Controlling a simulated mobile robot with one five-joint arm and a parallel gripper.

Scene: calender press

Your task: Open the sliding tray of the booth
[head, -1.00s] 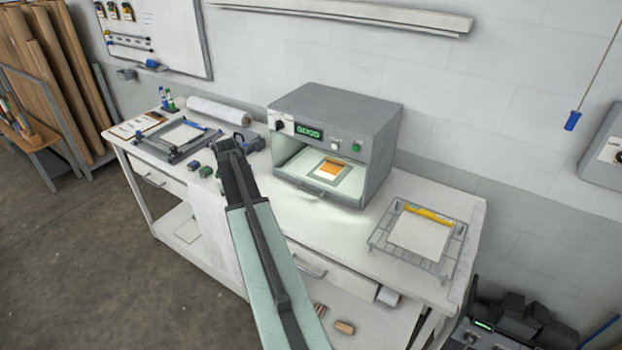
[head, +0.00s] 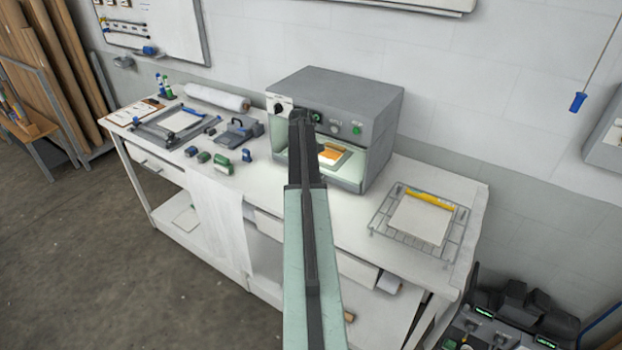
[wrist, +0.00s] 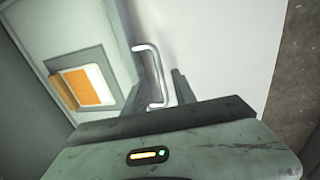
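The booth (head: 365,115) is a grey box with a dial and lit buttons on the bench. Its lit opening holds the pale sliding tray (wrist: 112,45), which carries a grey frame with an orange sheet (wrist: 90,87). The tray sits inside the booth; its bent metal handle (wrist: 152,75) shows in the wrist view. My gripper (head: 303,118) is in front of the booth in the head view and hides part of its front. In the wrist view a dark finger stands just right of the handle, with no clear grip on it.
A wire rack (head: 385,222) with a white sheet and yellow strip stands right of the booth. Left of it are a blue-grey tool (head: 240,130), small rollers (head: 222,163) and a framed board (head: 172,125). The bench top in front of the rack is mostly clear.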

